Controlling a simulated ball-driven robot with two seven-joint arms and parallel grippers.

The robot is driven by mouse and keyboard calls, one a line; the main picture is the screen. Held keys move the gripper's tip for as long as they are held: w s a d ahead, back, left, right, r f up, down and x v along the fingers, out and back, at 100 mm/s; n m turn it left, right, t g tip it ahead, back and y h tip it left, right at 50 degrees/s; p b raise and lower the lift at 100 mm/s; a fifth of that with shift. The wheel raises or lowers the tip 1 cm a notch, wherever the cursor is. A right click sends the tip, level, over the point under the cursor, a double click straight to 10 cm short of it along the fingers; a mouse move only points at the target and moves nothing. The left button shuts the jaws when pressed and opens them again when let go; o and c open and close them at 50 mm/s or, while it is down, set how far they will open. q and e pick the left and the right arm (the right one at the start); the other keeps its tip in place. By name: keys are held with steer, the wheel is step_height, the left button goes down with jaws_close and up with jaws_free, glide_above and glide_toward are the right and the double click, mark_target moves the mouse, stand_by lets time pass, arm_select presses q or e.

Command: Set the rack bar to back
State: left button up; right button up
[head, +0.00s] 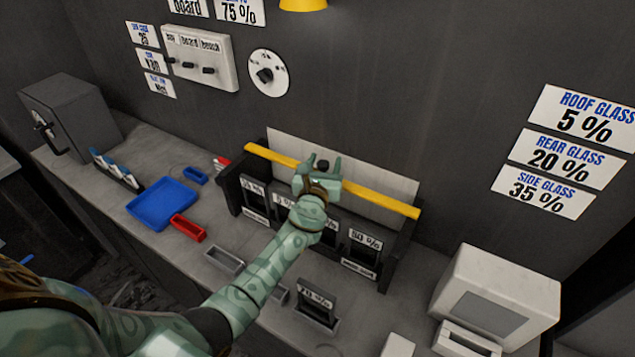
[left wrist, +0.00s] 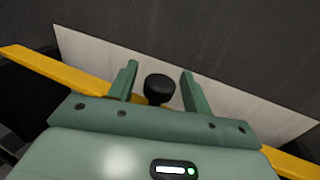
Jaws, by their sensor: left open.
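The yellow rack bar (head: 382,197) runs across the top of the dark rack (head: 401,250), in front of a pale board (head: 345,160). A black knob (head: 322,165) stands at about the bar's middle. My left gripper (head: 322,162) is open at the bar, its fingers either side of the knob. In the left wrist view the black knob (left wrist: 159,89) sits between the two open fingers, with a gap on each side. The yellow bar (left wrist: 45,70) passes beneath the gripper and its middle is hidden. My right gripper is not in view.
The rack holds several dark tint cards with percent labels; my left arm covers some. A blue tray (head: 162,203), a red bin (head: 188,228) and a grey box (head: 70,115) are on the left of the bench. A white machine (head: 497,297) stands at right.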

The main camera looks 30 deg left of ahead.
arm_select(q)
steer(key=p+v, duration=0.1)
steer(key=v, duration=1.3)
steer(key=shift+s, duration=0.35)
steer(key=shift+f, duration=0.1)
